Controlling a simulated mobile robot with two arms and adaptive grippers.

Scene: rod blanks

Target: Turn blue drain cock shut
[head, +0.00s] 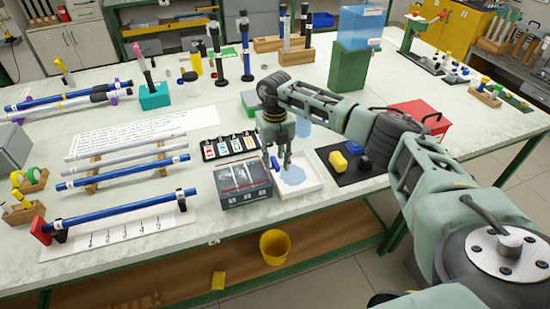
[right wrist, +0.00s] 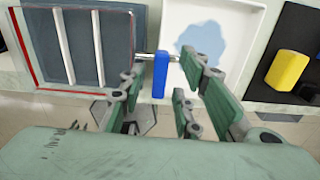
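The blue drain cock (right wrist: 159,75) shows in the right wrist view as a short upright blue handle. It crosses a thin metal pipe at the right side of a dark grey box (right wrist: 85,40). In the head view the cock (head: 275,163) is a small blue patch beside the box (head: 246,190). My right gripper (right wrist: 163,62) is open, with one finger to each side of the handle. I cannot tell whether either finger touches it. In the head view the right gripper (head: 276,164) points down at the cock. My left gripper is not in view.
A white tray (head: 314,183) with a blue puddle stands right of the box. A black mat (head: 372,180) with a yellow block (head: 338,161) lies farther right. A rack of small bottles (head: 212,153) stands behind the box. The table's front edge is close by.

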